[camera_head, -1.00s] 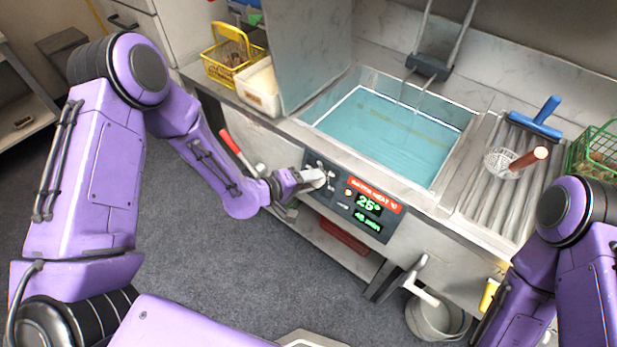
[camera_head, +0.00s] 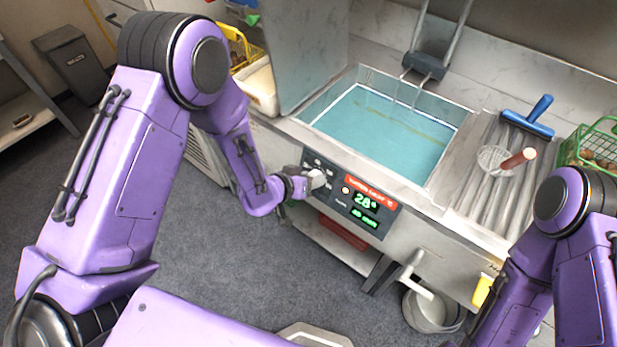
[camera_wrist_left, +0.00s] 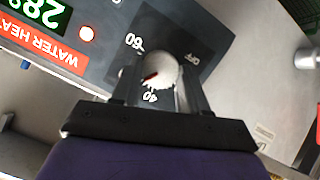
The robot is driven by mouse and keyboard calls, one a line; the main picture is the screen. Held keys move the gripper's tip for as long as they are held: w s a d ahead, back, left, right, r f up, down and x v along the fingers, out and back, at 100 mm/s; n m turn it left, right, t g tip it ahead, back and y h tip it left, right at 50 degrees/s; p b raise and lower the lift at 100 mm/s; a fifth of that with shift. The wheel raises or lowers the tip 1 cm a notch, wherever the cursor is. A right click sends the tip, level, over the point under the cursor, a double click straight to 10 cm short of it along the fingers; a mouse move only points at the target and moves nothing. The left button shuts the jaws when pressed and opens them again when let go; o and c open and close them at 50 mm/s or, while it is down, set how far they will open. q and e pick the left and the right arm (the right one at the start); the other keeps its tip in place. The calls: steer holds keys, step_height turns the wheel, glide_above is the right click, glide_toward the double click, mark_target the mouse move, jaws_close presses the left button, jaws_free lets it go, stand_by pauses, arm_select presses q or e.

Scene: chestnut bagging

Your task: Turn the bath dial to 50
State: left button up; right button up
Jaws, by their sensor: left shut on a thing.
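The bath dial is a pale round knob with a red pointer mark, seen close in the left wrist view (camera_wrist_left: 160,72); 40, 60 and OFF are printed around it. The red mark lies on the side between the 40 and the 60. My left gripper (camera_head: 312,182) is at the control panel (camera_head: 345,202), with its fingers shut on the dial from both sides. The green display (camera_head: 364,201) reads about 28 on its upper line. My right gripper is out of view; only part of that arm shows at lower right.
The water bath (camera_head: 385,130) lies behind the panel. A ribbed drainboard (camera_head: 474,185) to its right holds a strainer (camera_head: 494,158) and a blue-handled tool (camera_head: 530,118). A metal bucket (camera_head: 430,312) stands below the tap (camera_head: 410,272).

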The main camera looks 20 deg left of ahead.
arm_select(q)
steer(key=shift+m+y, duration=0.3)
steer(key=shift+m, duration=0.5)
steer(key=o, duration=1.1)
steer(key=shift+c, duration=0.2)
steer(key=v, duration=1)
steer(key=shift+s+b, duration=0.3)
steer(key=shift+b, duration=0.05)
